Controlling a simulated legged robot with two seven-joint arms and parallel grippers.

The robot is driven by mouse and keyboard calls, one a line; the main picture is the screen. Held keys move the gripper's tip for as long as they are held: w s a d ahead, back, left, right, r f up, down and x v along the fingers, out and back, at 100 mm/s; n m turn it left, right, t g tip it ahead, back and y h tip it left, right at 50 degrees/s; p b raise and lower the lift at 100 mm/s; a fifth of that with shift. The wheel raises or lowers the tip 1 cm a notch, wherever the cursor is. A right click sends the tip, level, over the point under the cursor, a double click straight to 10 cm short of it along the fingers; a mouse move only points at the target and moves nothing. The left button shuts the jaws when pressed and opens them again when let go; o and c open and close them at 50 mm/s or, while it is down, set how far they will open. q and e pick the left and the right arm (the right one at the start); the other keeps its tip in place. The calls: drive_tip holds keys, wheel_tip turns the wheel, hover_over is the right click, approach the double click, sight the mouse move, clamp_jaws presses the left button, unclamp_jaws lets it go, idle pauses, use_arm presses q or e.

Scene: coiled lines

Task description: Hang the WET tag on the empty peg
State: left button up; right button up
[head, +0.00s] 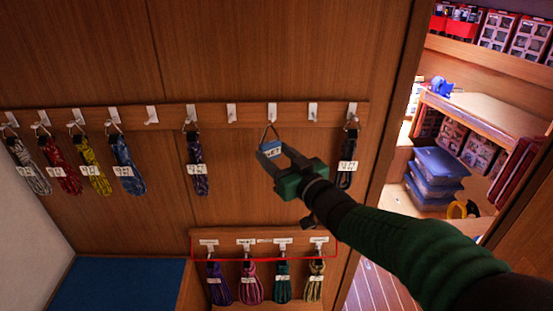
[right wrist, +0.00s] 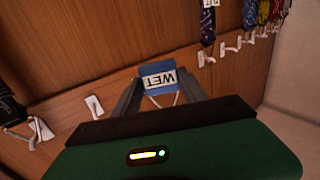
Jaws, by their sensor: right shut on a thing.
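The WET tag (head: 270,150) is a small blue tag with a white label and a thin cord loop. My right gripper (head: 273,149) is shut on it, with a finger on either side, in front of the upper peg rail (head: 250,115). The loop rises to the foot of a white peg (head: 272,112); whether it is over the peg, I cannot tell. In the right wrist view the tag (right wrist: 158,78) sits between the fingers, its lettering upside down, and that peg is hidden. The pegs on either side, left (head: 231,112) and right (head: 312,111), are bare. My left gripper is out of view.
Tagged coils hang along the rail, including a blue coil (head: 127,165), a purple coil (head: 198,168) and a black coil (head: 345,165) close beside my gripper. Another peg (head: 151,114) is bare. A lower rail (head: 265,240) holds several coils. Shelves and blue bins (head: 437,165) are at right.

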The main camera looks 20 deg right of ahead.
drive_tip(key=shift+w+d+f+p, duration=0.1)
drive_tip(key=shift+w+d+p, duration=0.25)
drive_tip(key=shift+w, duration=0.7)
drive_tip(key=shift+w+d+f+p, duration=0.15)
drive_tip(key=shift+w+d, duration=0.3)
drive_tip(key=shift+w, duration=0.65)
drive_tip(key=shift+w+d+f+p, duration=0.1)
drive_tip(key=shift+w+d+p, duration=0.25)
drive_tip(key=shift+w, duration=0.7)
use_arm(q)
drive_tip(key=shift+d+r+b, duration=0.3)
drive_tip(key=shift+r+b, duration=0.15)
drive_tip(key=shift+b, duration=0.05)
use_arm(e)
drive_tip(key=shift+w+d+f, duration=0.45)
drive_tip(key=shift+w+f, duration=0.15)
drive_tip(key=shift+w, duration=0.1)
drive_tip(key=o, duration=1.4)
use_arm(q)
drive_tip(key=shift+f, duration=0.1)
use_arm(e)
drive_tip(key=shift+s, duration=0.1)
